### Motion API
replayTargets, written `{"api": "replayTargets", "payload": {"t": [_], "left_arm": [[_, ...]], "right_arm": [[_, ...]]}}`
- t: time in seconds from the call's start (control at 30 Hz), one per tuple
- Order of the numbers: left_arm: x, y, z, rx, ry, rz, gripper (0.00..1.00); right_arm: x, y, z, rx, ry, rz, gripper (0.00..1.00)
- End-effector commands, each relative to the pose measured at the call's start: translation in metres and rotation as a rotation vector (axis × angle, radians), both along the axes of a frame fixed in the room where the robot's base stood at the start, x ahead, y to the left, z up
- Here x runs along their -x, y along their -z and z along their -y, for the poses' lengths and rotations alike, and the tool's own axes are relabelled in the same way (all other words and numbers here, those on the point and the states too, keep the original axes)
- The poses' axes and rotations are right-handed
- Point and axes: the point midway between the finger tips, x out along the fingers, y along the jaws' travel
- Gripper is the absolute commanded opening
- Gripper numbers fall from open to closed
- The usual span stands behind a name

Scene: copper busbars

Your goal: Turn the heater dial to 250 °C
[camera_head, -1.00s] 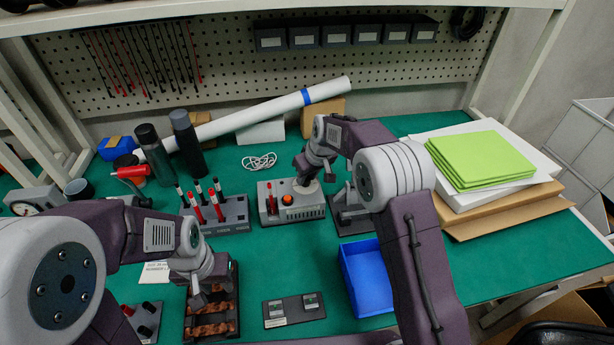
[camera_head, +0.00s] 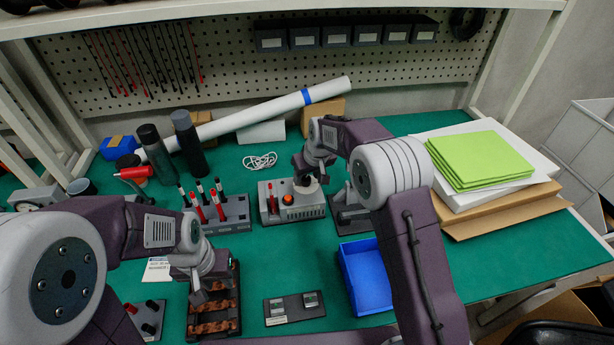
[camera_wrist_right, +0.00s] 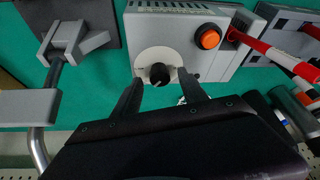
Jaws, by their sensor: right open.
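The heater is a grey box (camera_head: 308,212) on the green bench, with an orange button (camera_head: 288,199) on its top. In the right wrist view its black dial (camera_wrist_right: 159,74) sits on a round pale plate, and the dial's setting is too small to read. My right gripper (camera_wrist_right: 158,84) is open, with one finger on either side of the dial and visible gaps between. In the head view my right gripper (camera_head: 307,182) covers the dial. My left gripper (camera_head: 200,292) is over a dark tray of copper busbars (camera_head: 215,318); its fingers are too small to judge.
A red-and-white pen-like tool (camera_wrist_right: 272,54) stands at the heater beside the button. A rack of red and black tools (camera_head: 233,212) is left of the heater. A blue bin (camera_head: 366,278) lies to the front right.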

Motion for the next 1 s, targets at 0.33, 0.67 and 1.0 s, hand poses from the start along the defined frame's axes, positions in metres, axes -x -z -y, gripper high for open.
{"api": "replayTargets", "payload": {"t": [0.33, 0.67, 1.0], "left_arm": [[0.000, -0.007, 0.000, 0.000, 0.000, 0.000, 0.33], [0.000, -0.008, 0.000, 0.000, 0.000, 0.000, 0.33], [0.000, -0.055, 0.000, 0.000, 0.000, 0.001, 0.33]], "right_arm": [[0.025, -0.068, 0.010, -0.001, 0.001, 0.004, 0.50], [0.029, -0.077, 0.012, -0.001, 0.001, 0.001, 0.50], [0.031, -0.081, 0.008, 0.000, 0.089, 0.000, 0.50]]}}
